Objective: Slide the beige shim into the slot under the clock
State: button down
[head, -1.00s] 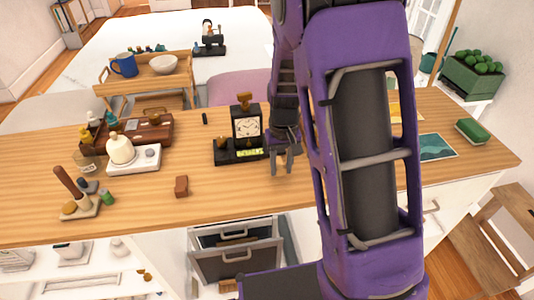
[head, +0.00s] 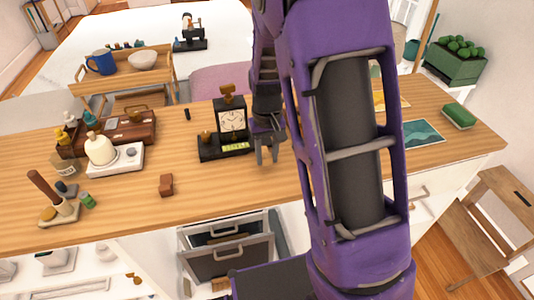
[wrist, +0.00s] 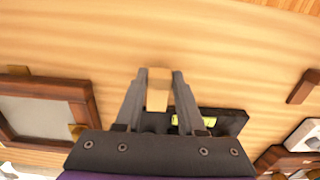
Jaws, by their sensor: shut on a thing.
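The black clock (head: 231,121) with a pale square dial stands on a dark base (head: 208,154) on the wooden counter, with a yellow-green patch on the base's front. My gripper (head: 267,161) points down just right of the base in the head view. In the wrist view my gripper (wrist: 165,76) is shut on the beige shim (wrist: 158,90), a small block between the fingers. Part of the dark base (wrist: 232,122) shows behind the right finger in the wrist view. I cannot make out the slot opening.
A small reddish-brown block (head: 166,185) lies on the counter (head: 225,190) left of my gripper. A white tray (head: 116,160) with a round jar and a brown case (head: 128,132) are further left. A green brush-like block (head: 459,115) lies at right. The counter in front of the clock is clear.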

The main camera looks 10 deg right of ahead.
jog(key=shift+f+b, duration=0.95)
jog(key=shift+f, duration=0.45)
jog(key=shift+w, duration=1.7)
jog(key=shift+w+p, duration=0.4)
jog(key=shift+w, duration=1.1)
jog(key=shift+c, duration=2.2)
grip_release()
